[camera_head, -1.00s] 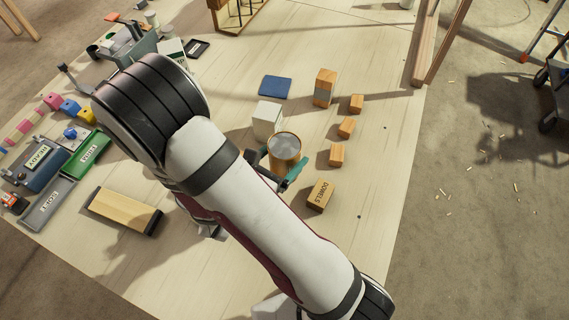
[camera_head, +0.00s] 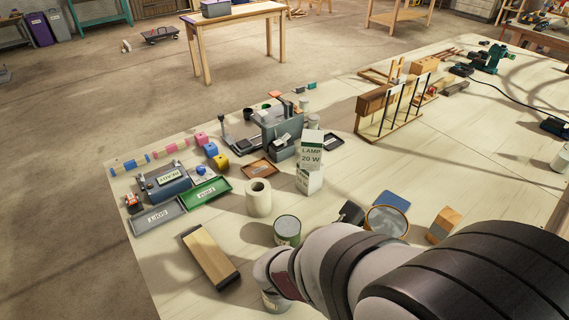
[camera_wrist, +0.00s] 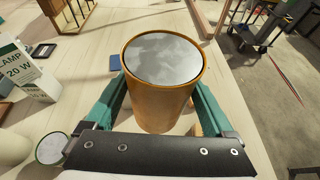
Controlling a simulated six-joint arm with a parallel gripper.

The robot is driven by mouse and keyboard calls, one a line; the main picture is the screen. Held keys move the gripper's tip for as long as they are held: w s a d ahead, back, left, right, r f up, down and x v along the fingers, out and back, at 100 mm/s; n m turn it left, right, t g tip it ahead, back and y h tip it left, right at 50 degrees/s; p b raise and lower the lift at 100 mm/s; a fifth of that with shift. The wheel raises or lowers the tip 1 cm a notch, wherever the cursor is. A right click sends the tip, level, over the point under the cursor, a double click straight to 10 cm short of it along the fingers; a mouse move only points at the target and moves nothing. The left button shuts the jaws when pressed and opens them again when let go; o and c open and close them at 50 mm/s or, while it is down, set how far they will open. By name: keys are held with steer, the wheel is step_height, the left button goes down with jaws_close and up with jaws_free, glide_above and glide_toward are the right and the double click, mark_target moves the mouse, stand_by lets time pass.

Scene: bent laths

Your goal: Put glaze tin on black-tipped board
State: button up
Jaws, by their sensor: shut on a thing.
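The glaze tin, amber-brown with a shiny grey lid, is in my gripper (camera_wrist: 162,98); the tin (camera_wrist: 158,110) looks upright and no label shows. The teal fingers lie on both sides of it. In the head view the tin (camera_head: 388,222) shows at right of centre, partly hidden by my arm, and the fingers are mostly hidden. The black-tipped board (camera_head: 208,256), pale wood with dark ends, lies flat at lower left, with its top bare. My gripper is well to the right of it.
A green tin (camera_head: 287,230), a cream roll (camera_head: 259,198) and a lamp box (camera_head: 310,165) stand between the board and my held tin. A green tray (camera_head: 208,193) and grey tray (camera_head: 158,217) lie behind the board. A wooden block (camera_head: 443,225) stands right.

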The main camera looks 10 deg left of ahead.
steer(key=w+a+n+t+y, duration=0.2)
steer(key=w+a, duration=0.1)
steer(key=a, duration=0.4)
steer(key=w+a+n+t+y, duration=0.1)
steer(key=w+a+n+y, duration=0.15)
steer(key=a, duration=0.45)
steer(key=n+t+y, duration=0.2)
steer(key=n+y, duration=0.2)
glide_above(208, 254)
steer(key=shift+h, duration=0.25)
step_height(208, 254, down, 16)
steer(key=shift+r, duration=0.2)
steer(key=shift+f, duration=0.15)
steer(key=shift+f, duration=0.1)
